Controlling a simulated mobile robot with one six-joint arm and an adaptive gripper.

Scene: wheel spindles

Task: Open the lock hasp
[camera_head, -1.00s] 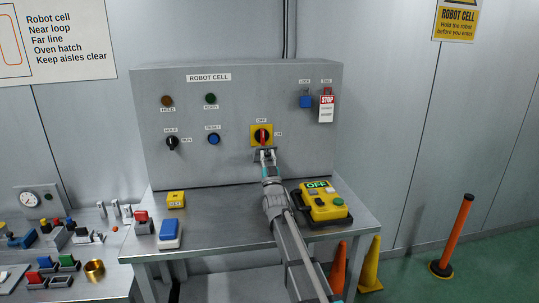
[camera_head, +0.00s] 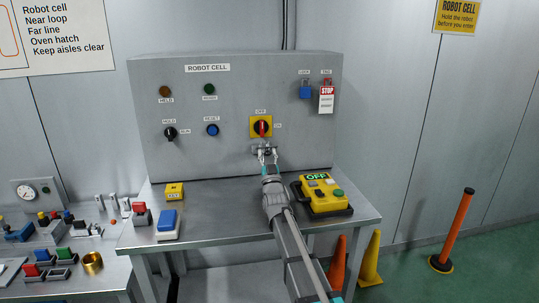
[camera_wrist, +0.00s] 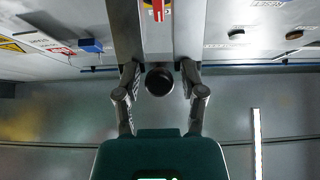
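The red rotary switch (camera_head: 262,127) sits on a yellow plate on the grey panel, its red handle upright; it also shows at the top of the wrist view (camera_wrist: 157,10). The lock hasp appears as a small grey metal part (camera_head: 255,149) just below the switch, partly hidden by my fingers. My gripper (camera_head: 266,150) is at the hasp, fingers apart. In the wrist view my gripper (camera_wrist: 158,45) has a clear gap between its long grey fingers. A dark round knob-like end (camera_wrist: 159,80) shows between them; I cannot tell whether the fingers touch it.
A blue padlock (camera_head: 305,92) and a red padlock with a STOP tag (camera_head: 326,98) hang at the panel's upper right. A yellow pendant (camera_head: 325,197) lies beside my arm on the bench (camera_head: 225,215). A blue-topped block (camera_head: 168,224) stands at left.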

